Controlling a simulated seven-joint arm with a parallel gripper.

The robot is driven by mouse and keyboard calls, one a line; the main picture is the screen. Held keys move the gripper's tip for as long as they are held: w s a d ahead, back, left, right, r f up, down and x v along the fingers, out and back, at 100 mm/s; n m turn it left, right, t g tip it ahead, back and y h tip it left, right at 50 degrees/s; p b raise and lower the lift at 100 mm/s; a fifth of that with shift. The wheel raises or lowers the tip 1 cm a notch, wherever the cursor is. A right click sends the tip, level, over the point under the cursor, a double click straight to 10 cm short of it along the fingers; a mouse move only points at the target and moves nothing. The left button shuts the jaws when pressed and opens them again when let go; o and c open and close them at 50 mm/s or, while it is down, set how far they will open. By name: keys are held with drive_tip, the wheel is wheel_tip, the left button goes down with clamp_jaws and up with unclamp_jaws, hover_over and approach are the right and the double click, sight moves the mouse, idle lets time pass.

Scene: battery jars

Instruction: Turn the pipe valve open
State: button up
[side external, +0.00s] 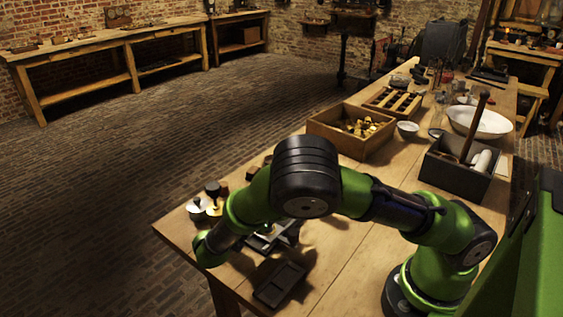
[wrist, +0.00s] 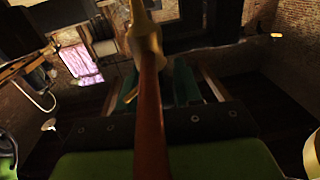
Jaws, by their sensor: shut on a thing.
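No pipe valve is clear in either view. In the side view my gripper (side external: 284,234) is low over the near end of the table, mostly hidden behind my arm. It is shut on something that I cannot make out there. A dark metal piece (side external: 262,243) shows beside it, partly covered. In the wrist view a red-brown rod (wrist: 151,125) with a brass end (wrist: 144,42) stands upright across the middle. I cannot tell whether this is what the gripper holds. The fingertips do not show clearly in the wrist view.
Small knobbed pieces (side external: 196,206) stand left of my arm near the table's corner. A shallow dark tray (side external: 279,284) lies in front.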

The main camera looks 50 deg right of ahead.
drive_tip(key=shift+g, duration=0.3)
drive_tip(key=o, duration=1)
drive_tip(key=shift+c, duration=0.2)
